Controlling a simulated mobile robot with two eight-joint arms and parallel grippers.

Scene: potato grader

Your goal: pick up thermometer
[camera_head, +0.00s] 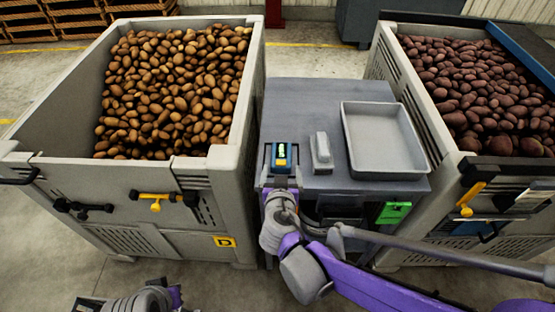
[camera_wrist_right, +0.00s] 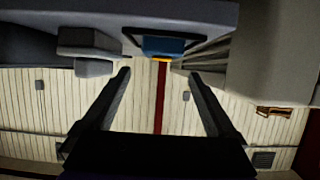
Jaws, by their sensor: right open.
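The thermometer appears to be the small blue and yellow device with a lit green screen (camera_head: 282,154), at the front left corner of the grey table. In the right wrist view its blue body with a yellow edge (camera_wrist_right: 165,46) shows just beyond my fingertips, roughly centred between them. My right gripper (camera_head: 280,180) is open and empty at the table's front edge, right in front of the device. Its two fingers are spread apart in the wrist view (camera_wrist_right: 157,73). My left gripper (camera_head: 88,304) only partly shows at the bottom edge, and its jaws are unclear.
A grey block-like object (camera_head: 321,151) stands close right of the device on the table (camera_head: 300,98). A pale empty tray (camera_head: 345,125) lies further right. A potato bin (camera_head: 247,110) stands close on the left, another bin (camera_head: 410,100) on the right. The table's back left is clear.

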